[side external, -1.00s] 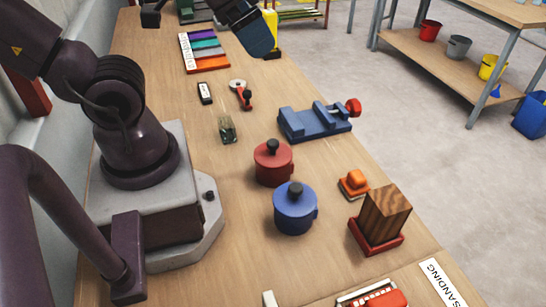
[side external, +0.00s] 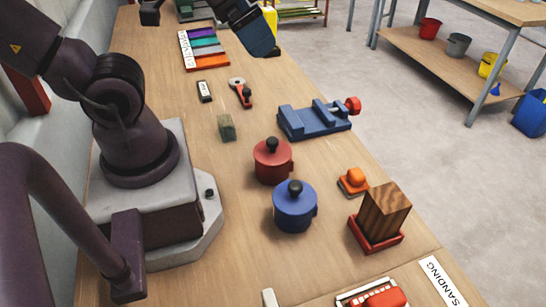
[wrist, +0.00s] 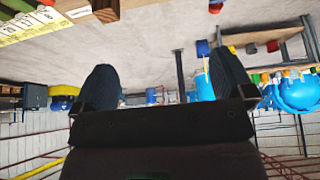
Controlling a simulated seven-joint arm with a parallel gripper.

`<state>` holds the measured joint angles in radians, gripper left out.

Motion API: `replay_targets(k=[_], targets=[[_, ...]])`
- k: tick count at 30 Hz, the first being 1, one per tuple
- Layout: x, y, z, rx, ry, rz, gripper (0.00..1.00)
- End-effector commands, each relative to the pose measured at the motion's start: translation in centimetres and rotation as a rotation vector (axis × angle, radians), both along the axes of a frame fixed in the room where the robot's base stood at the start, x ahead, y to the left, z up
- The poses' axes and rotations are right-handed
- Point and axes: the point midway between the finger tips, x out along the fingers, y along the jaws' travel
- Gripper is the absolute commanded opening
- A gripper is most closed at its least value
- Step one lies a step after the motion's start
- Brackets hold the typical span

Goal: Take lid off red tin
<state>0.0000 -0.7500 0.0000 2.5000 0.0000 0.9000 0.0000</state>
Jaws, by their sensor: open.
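The red tin (side external: 272,165) stands upright on the workbench with its red lid on and a black knob (side external: 271,144) on top. A similar blue tin (side external: 294,212) with a black knob stands just in front of it, also lidded. In the wrist view my gripper (wrist: 165,85) has its two dark fingers spread wide apart with nothing between them. That view looks out over the room and shows neither tin.
A blue vise (side external: 315,120) lies behind and right of the red tin. A small greenish block (side external: 226,128) is to its left. An orange-handled item (side external: 353,181) and a wooden block on a red base (side external: 380,220) stand to the right. Bare bench lies left of the tins.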

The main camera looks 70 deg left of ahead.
Motion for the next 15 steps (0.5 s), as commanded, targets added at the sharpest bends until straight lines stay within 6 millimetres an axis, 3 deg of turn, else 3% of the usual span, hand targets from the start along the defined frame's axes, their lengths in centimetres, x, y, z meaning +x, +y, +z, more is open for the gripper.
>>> replay_targets(k=[8,12,15], targets=[[0.2,0.6,-0.8,0.0,0.043,0.031,1.0],[1.2,1.9,-3.6,0.008,0.185,0.08,1.0],[2.1,3.1,-6.5,0.053,0.307,-0.018,1.0]])
